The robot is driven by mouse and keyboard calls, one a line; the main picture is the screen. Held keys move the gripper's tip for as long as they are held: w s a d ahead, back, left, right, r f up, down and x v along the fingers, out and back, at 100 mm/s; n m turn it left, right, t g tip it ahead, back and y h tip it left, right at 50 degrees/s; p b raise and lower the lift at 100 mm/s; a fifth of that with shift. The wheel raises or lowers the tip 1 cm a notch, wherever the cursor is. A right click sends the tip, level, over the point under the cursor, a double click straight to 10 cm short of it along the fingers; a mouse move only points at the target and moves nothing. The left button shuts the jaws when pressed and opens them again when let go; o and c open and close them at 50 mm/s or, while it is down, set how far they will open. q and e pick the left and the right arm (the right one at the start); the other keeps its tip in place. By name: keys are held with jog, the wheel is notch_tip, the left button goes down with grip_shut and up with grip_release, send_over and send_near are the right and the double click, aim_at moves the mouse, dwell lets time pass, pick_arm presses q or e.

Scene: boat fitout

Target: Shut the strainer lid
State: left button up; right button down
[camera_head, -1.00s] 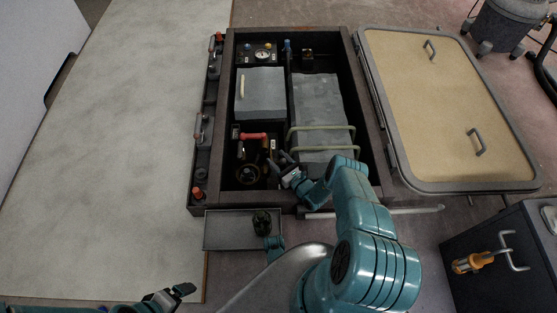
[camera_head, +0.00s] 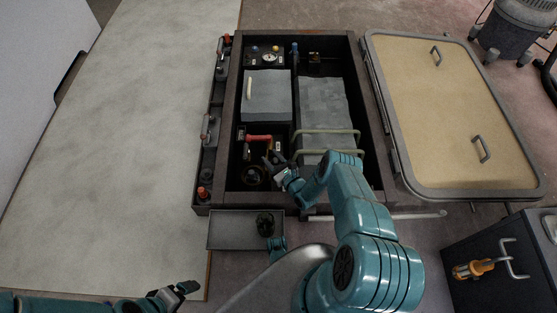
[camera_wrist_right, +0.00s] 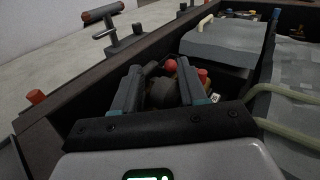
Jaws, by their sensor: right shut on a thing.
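The strainer (camera_head: 252,175) is a dark round fitting in the near-left compartment of the open dark bay. My right gripper (camera_head: 272,165) reaches into that compartment from the right, just beside the strainer's upper right. In the right wrist view, its two fingers (camera_wrist_right: 158,88) are closed on a dark rounded piece (camera_wrist_right: 160,94), apparently the strainer lid. The lid's hinge and the strainer's mouth are hard to make out. My left gripper (camera_head: 176,291) is low at the left, away from the bay; its jaw gap is unclear.
A red-handled valve (camera_head: 258,138) sits just behind the strainer. Pale green rails (camera_head: 330,131) cross the right compartment. A grey tray (camera_head: 232,230) with a dark item stands in front. A tan hatch panel (camera_head: 450,110) lies right.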

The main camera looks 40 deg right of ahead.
jog(key=shift+w+a+f+b, duration=0.2)
jog(key=shift+w+a, duration=0.1)
jog(key=shift+a, duration=0.3)
jog(key=shift+w+a+f+b, duration=0.15)
jog(key=shift+w+a, duration=0.15)
jog(key=shift+a, duration=0.25)
jog(key=shift+w+a+f+b, duration=0.2)
jog(key=shift+w+a, duration=0.1)
jog(key=shift+a, duration=0.3)
jog(key=shift+c, duration=2.1)
grip_release()
jog(key=shift+w+f, duration=0.1)
jog(key=s+p, duration=0.1)
jog(key=s, duration=0.4)
jog(key=s+r+p, duration=0.1)
jog(key=s+p, duration=0.1)
jog(key=s, duration=0.3)
jog(key=s+p, duration=0.2)
jog(key=s, duration=0.3)
jog(key=shift+s+a+r, duration=0.25)
jog(key=shift+a+r, duration=0.15)
jog(key=shift+s, duration=0.35)
